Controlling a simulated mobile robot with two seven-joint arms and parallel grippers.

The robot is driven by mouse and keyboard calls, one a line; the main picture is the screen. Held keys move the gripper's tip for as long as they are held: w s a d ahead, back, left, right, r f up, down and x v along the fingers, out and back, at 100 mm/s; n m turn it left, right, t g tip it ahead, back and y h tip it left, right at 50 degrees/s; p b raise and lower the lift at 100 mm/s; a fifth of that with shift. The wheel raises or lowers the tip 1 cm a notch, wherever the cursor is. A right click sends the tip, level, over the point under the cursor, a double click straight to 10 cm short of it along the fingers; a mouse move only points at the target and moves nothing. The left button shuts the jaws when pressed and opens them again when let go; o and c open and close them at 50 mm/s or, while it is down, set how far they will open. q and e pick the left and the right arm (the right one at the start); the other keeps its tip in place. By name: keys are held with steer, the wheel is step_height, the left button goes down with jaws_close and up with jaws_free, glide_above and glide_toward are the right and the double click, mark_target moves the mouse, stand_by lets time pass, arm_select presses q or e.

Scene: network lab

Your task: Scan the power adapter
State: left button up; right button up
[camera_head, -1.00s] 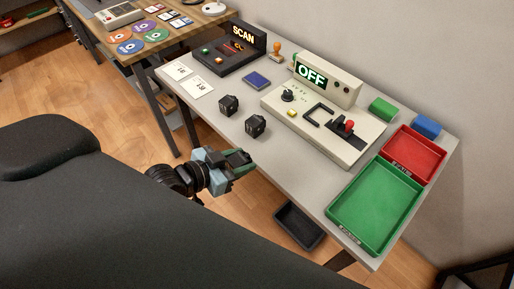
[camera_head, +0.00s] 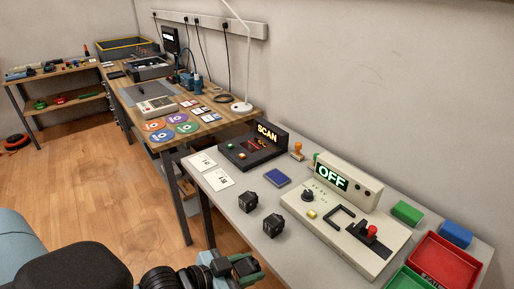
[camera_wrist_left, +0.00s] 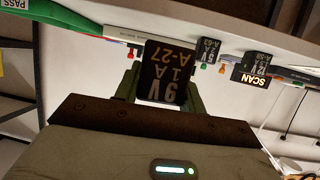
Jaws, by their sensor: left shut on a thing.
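My left gripper (camera_head: 240,267) is at the bottom of the head view, off the front edge of the grey table. In the left wrist view it is shut on a black power adapter (camera_wrist_left: 165,72), whose label reads upside down as 9V 1A A-27. Two more black adapters stand on the table, one at the left (camera_head: 247,201) and one at the right (camera_head: 273,225). The black scanner (camera_head: 247,152) with its lit SCAN sign (camera_head: 267,133) stands at the table's far left. My right gripper is not in view.
A cream test unit (camera_head: 340,228) showing OFF stands in the middle. Two white cards (camera_head: 220,180) and a blue pad (camera_head: 277,177) lie near the scanner. Red (camera_head: 446,262) and green (camera_head: 411,281) trays are at the right. A wooden bench (camera_head: 205,128) adjoins behind.

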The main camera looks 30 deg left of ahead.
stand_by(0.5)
